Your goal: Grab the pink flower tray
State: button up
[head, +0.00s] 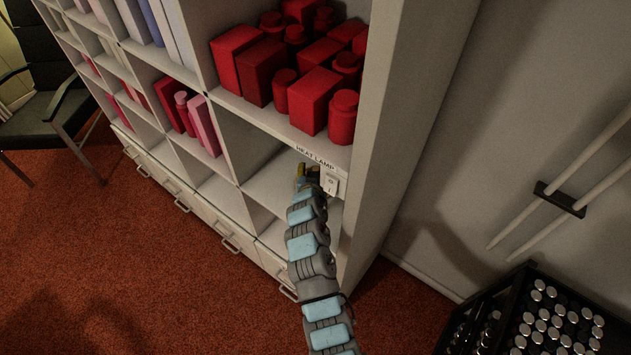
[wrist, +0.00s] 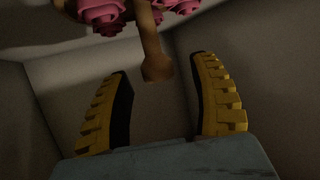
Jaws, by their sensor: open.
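The pink flower tray (wrist: 152,45) shows at the top of the wrist view, cut off by the upper edge. Pink rose-like flowers sit on it, and a tan handle-like bar with a rounded end points down from them. My gripper (wrist: 158,68) is open, with one yellow finger on each side of the bar's end. The fingers appear apart from the bar. In the head view my gripper (head: 308,178) is inside the open compartment below the red items, and the tray cannot be made out there.
Red boxes and jars (head: 300,75) fill the shelf above. A "HEAT LAMP" label (head: 315,157) and a small white switch plate (head: 330,184) are at the compartment's upper right. The shelf's side panel (head: 400,110) stands close right of my arm. A black rack (head: 535,315) is at lower right.

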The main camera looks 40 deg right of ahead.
jog(key=shift+w+d+f, duration=0.15)
jog(key=shift+w+d, duration=0.05)
jog(key=shift+w, duration=0.05)
grip_shut()
dwell(0.4)
